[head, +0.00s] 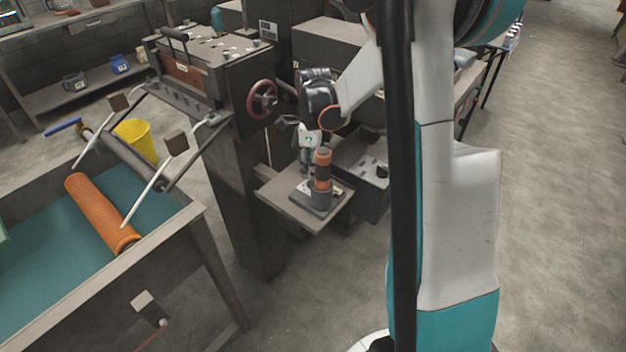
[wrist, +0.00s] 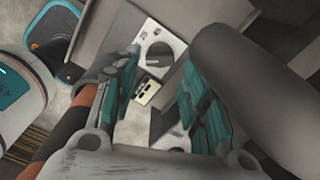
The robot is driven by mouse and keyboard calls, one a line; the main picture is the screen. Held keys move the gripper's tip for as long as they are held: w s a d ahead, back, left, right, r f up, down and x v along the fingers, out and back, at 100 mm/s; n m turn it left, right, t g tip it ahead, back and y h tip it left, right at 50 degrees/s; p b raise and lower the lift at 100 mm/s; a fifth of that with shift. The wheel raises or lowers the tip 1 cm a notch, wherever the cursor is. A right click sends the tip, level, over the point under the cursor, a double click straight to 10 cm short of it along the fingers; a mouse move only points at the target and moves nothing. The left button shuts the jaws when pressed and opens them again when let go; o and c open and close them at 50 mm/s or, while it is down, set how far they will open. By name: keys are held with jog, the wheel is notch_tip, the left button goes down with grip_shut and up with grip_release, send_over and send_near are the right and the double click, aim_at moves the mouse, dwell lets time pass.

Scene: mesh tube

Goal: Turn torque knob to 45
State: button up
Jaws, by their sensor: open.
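A dark round knob (wrist: 158,56) with a pale mark sits on a light panel (wrist: 135,32) in the wrist view; I take it for the torque knob. Its setting is too small to read. A small plate with dark marks (wrist: 147,90) is below it. My gripper (wrist: 157,95) is open, its teal-padded fingers on either side of this part of the panel, with nothing between them. In the head view my gripper (head: 308,142) hangs above the small shelf, behind an orange and dark upright tool (head: 322,170). The knob cannot be made out clearly there.
A machine with a red handwheel (head: 262,99) rises to the left. A trough with an orange roller (head: 101,212) is at far left. The floor at right is clear.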

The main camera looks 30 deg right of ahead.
jog(key=shift+f+b, duration=0.6)
jog(key=shift+f, duration=1.45)
jog(key=c, duration=0.8)
jog(key=shift+m+p, duration=0.3)
jog(key=shift+m, duration=2)
jog(key=shift+c, duration=0.2)
jog(key=o, duration=0.8)
jog(key=shift+o, duration=0.2)
notch_tip(320, 180, up, 12)
